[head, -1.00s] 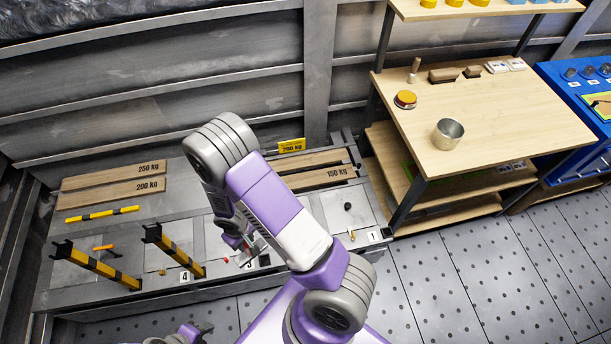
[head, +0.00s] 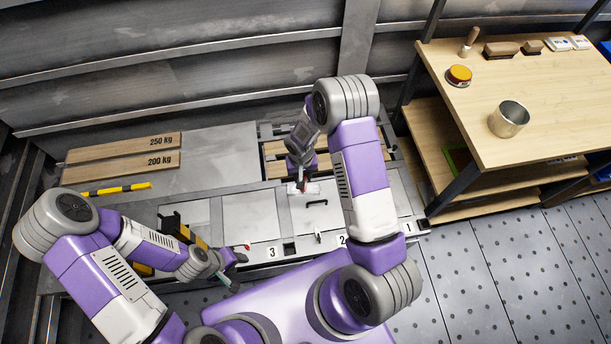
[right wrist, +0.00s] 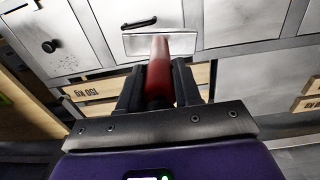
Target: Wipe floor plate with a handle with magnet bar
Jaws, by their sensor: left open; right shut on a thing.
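The floor plate with a black handle (head: 308,222) is a pale metal panel set in the grey platform, with labels 3 and 2 along its front. The handle (right wrist: 138,23) shows in the right wrist view. My right gripper (head: 302,184) is shut on the red grip of the magnet bar (right wrist: 158,70), at the plate's far part. The bar's flat silver head (right wrist: 150,44) lies over the plate beside the handle; I cannot tell whether it touches. My left gripper (head: 236,273) is open and empty at the platform's front edge, left of label 3.
Black-and-yellow posts (head: 172,224) stand at the left of the platform. Wooden boards marked 250 kg (head: 125,147) and 200 kg lie behind. A wooden workbench (head: 470,125) with a metal cup (head: 508,119) stands at right. The perforated floor (head: 500,260) in front of it is clear.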

